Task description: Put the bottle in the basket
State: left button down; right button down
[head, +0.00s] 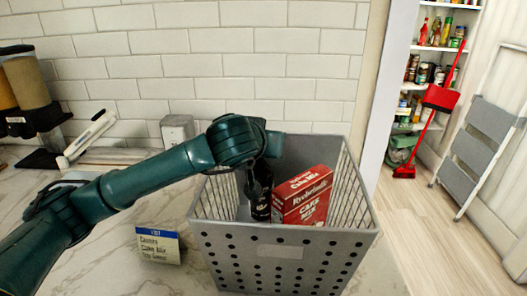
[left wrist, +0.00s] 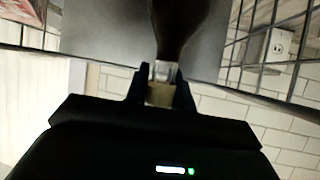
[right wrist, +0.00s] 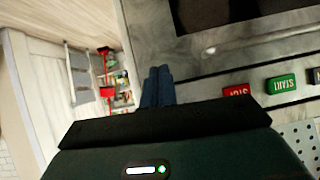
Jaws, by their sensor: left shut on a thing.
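The dark bottle (head: 260,200) is upright inside the grey basket (head: 215,245), toward its left side. My left gripper (left wrist: 160,90) is shut on the bottle's neck, and the bottle's dark body (left wrist: 181,28) extends beyond the fingers in the left wrist view. In the head view my left arm reaches over the basket's left rim. Whether the bottle's base touches the basket floor is hidden by the front wall. My right gripper (right wrist: 157,88) shows only in the right wrist view; its fingers are together and empty.
A red cake mix box (head: 304,199) stands in the basket, right of the bottle. A small list card (head: 158,246) is on the counter left of the basket. Red (right wrist: 236,92) and green (right wrist: 282,84) buttons lie near my right gripper. A stocked pantry (head: 430,75) is at right.

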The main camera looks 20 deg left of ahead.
pick_arm(q)
jog(key=shift+f, duration=1)
pick_arm(e)
jog(key=shift+w+r, duration=0.15)
pick_arm(q)
jog(key=shift+f+b, duration=0.25)
jog(key=shift+b, duration=0.05)
jog(key=c, duration=1.2)
grip_release()
jog(key=shift+r+p, duration=0.25)
jog(key=shift+p, duration=0.15)
jog(key=shift+b+v, duration=0.8)
jog(key=shift+v, duration=2.95)
pick_arm(e)
jog(key=shift+a, duration=0.2)
